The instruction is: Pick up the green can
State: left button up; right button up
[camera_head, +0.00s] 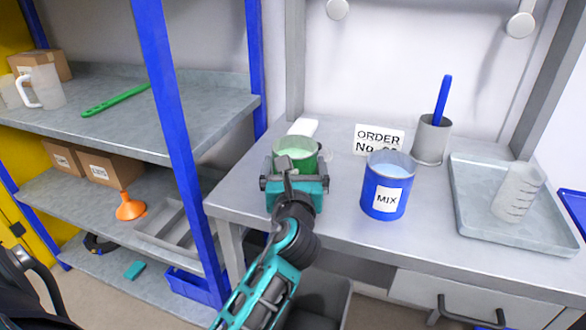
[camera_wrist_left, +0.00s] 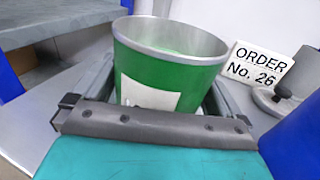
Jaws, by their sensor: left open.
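The green can (camera_head: 296,149) stands upright on the grey workbench near its left end. It is an open can with a white label and a pale green content, and it fills the middle of the left wrist view (camera_wrist_left: 172,70). My left gripper (camera_head: 294,172) is right at the can, with its open fingers on either side of it. In the wrist view the fingers (camera_wrist_left: 160,95) reach along both sides of the can, and their contact with it cannot be made out. The can's lower part is hidden by the gripper. My right gripper is not in view.
A blue can (camera_head: 382,207) labelled MIX stands right of my gripper. Behind are an order card (camera_head: 379,139) and a grey cup (camera_head: 432,142) with a blue stick. A tray (camera_head: 480,228) with a beaker (camera_head: 518,192) lies right. A blue shelf post (camera_head: 176,120) rises left.

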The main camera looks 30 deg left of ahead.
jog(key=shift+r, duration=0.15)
pick_arm(q)
jog(key=shift+c, duration=0.2)
jog(key=shift+c, duration=1.4)
jog(key=shift+r, duration=0.1)
jog(key=c, duration=0.7)
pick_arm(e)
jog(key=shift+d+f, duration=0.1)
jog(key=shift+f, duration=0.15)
pick_arm(q)
jog(key=shift+r, duration=0.15)
jog(key=shift+c, duration=0.2)
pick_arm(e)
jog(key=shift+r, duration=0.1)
pick_arm(q)
jog(key=shift+r+p, duration=0.65)
jog(key=shift+r, duration=0.45)
notch_tip(320, 180, up, 17)
jog(key=p, duration=0.6)
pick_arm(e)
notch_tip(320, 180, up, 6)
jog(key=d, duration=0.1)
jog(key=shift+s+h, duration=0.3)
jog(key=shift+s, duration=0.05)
